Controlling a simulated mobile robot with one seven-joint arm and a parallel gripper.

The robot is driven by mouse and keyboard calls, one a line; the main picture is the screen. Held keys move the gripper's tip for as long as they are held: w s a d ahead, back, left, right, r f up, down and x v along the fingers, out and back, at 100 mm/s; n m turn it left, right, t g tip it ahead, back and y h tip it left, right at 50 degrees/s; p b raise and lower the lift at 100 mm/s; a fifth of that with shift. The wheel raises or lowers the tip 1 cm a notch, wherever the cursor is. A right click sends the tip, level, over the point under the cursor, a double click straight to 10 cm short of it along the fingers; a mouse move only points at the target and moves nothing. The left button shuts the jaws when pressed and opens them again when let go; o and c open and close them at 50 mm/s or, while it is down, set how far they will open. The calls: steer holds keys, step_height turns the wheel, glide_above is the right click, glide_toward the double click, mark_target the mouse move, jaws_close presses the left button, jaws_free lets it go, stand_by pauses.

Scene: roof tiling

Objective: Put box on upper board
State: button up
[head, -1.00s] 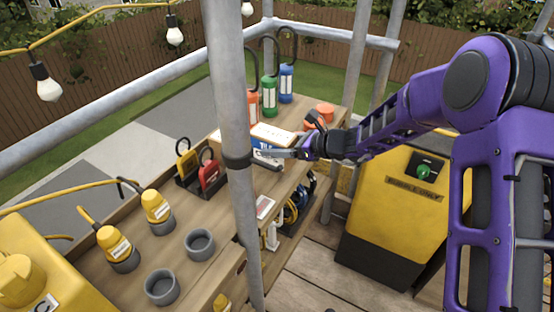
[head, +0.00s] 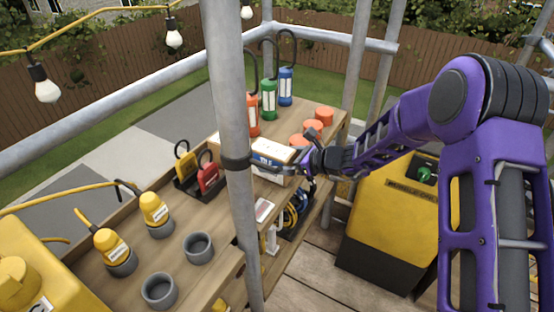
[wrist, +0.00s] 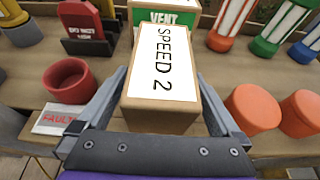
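The box (head: 270,151) has a white top and a blue side label in the head view. In the wrist view the box (wrist: 162,75) shows a white top reading "SPEED 2" and a plain brown near face. My gripper (wrist: 163,85) has one finger along each side of it, and the tips appear to press on it. In the head view my gripper (head: 300,162) reaches in from the right. The box is over the front part of the wooden upper board (head: 218,250); contact underneath is hard to tell.
A green "VENT" box (wrist: 160,17) stands just beyond. Orange cylinders (head: 323,115) stand to the right, and coloured lamps (head: 268,100) behind. Red and yellow tags (head: 207,175) stand left. A metal pole (head: 232,130) rises in front. An empty grey cup (head: 198,247) is nearer.

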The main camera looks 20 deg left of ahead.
steer(key=shift+r, duration=0.15)
steer(key=shift+d+r, duration=0.15)
steer(key=shift+d, duration=0.15)
steer(key=p+v, duration=0.1)
steer(key=v, duration=1)
steer(key=shift+d, duration=0.2)
